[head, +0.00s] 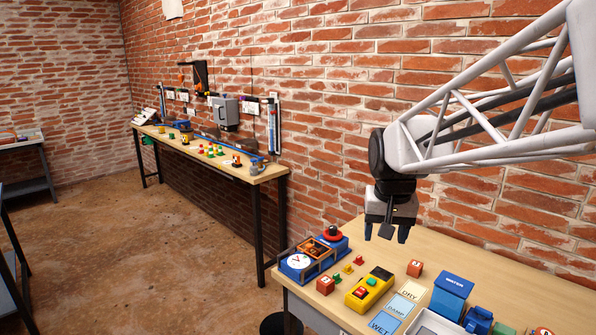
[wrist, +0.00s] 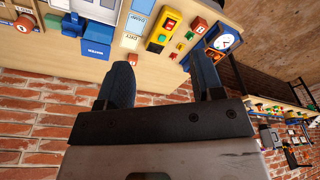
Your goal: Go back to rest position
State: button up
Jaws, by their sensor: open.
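My gripper (head: 388,231) hangs from my white lattice arm above the near table (head: 440,245), close to the brick wall. Its fingers point down and are apart, with nothing between them. In the wrist view my gripper (wrist: 165,88) shows two dark, separated fingers, also empty. Below it on the table are a yellow control box (head: 369,289) with red and green buttons, a red block (head: 415,268) and another red block (head: 325,284). My gripper touches none of them.
Dry, damp and wet cards (head: 397,305), a blue water box (head: 451,296), a blue-based dial (head: 299,262) and a red button unit (head: 332,236) crowd the near table. A long bench (head: 270,172) with tools stands along the wall. The floor (head: 130,240) between is open.

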jog(key=s+f, duration=0.3)
jog(key=s, duration=0.8)
jog(key=s+f+n, duration=0.1)
jog(key=s+f, duration=0.2)
jog(key=s, duration=0.9)
jog(key=shift+d+f+n+t, duration=0.25)
jog(key=shift+d+n+t, duration=0.05)
jog(key=shift+d+t, duration=0.1)
jog(key=shift+w, duration=0.1)
dwell(0.5)
